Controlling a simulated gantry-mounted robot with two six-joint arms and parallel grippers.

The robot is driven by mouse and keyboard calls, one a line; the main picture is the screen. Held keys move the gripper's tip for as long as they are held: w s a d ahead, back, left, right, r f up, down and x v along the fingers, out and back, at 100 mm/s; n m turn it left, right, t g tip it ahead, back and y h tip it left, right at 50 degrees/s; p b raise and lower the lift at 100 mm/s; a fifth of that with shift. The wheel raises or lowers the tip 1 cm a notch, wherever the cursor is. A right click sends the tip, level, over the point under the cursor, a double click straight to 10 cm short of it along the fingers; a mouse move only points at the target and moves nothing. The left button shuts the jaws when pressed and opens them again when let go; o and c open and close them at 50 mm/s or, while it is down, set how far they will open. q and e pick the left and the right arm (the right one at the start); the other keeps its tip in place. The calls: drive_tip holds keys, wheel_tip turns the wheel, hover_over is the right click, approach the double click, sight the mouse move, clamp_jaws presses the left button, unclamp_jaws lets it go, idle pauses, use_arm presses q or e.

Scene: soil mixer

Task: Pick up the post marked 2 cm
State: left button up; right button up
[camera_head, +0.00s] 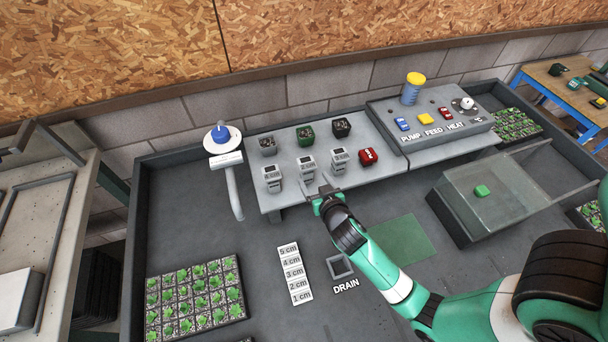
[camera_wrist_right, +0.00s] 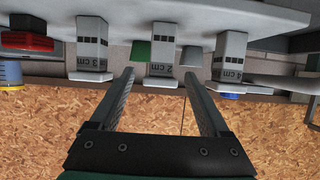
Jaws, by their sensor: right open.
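My right gripper (camera_head: 320,191) is open and empty in front of the shelf's front edge, just short of this post. In the wrist view its fingertips (camera_wrist_right: 160,76) lie to either side of the post's line; I see no contact. The post marked 4 cm (camera_head: 272,179) and the post marked 3 cm (camera_head: 339,160) flank it. My left gripper is not in view.
A control panel (camera_head: 430,117) stands further right. A seedling tray (camera_head: 195,298) and drain (camera_head: 340,267) lie in front.

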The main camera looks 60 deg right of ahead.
sight(309, 172)
drive_tip(key=b+x, duration=0.1)
drive_tip(key=x, duration=0.4)
drive_tip(key=shift+d, duration=0.1)
drive_tip(key=b+x, duration=0.2)
drive_tip(key=x, duration=0.3)
drive_tip(key=shift+w+f, duration=0.1)
drive_tip(key=shift+w, duration=0.1)
clamp_jaws()
